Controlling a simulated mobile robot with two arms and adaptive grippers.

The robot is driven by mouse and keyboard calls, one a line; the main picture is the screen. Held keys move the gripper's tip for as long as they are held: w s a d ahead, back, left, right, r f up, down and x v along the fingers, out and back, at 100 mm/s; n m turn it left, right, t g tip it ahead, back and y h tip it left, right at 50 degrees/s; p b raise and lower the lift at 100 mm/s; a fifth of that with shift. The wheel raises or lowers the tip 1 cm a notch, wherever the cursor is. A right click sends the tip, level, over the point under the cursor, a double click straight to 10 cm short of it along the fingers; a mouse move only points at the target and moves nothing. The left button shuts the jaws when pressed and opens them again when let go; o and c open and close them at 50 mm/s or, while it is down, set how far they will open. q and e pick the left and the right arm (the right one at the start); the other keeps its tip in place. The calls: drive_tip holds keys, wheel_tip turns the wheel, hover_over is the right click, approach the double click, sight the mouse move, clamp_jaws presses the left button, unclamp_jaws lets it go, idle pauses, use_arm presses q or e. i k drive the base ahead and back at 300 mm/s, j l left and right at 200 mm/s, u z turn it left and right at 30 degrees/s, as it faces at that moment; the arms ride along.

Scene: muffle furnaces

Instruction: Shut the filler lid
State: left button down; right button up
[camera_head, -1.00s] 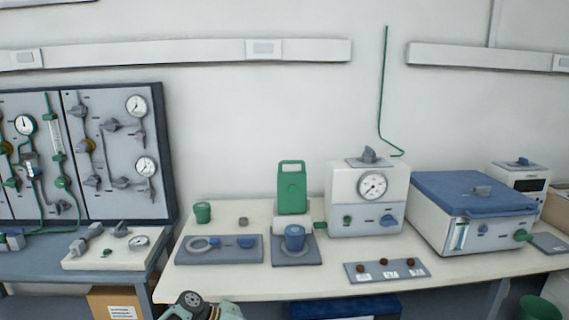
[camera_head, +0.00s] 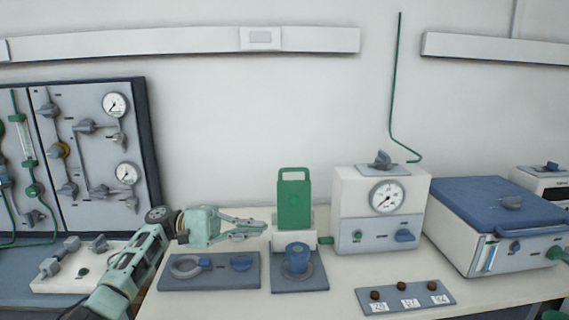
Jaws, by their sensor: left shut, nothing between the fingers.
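My left gripper (camera_head: 265,228) reaches in from the left above the worktable, shut and empty, its fingertips pointing right towards the green canister (camera_head: 294,202). A gap shows between the fingertips and the canister. A blue cup-shaped part (camera_head: 297,258) sits on a second grey plate (camera_head: 300,283) in front of the canister. No part is clearly marked as the filler lid, so I cannot tell which it is. My right gripper is out of view.
A white gauge box (camera_head: 350,190) with a grey knob on top stands right of the canister. A blue-lidded furnace (camera_head: 490,203) is farther right. A plate with brown buttons (camera_head: 405,299) lies at the front. A panel with gauges (camera_head: 85,160) stands at the left.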

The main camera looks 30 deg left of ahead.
sight(294, 197)
drive_tip(key=i+j, duration=1)
drive_tip(key=j, duration=0.1)
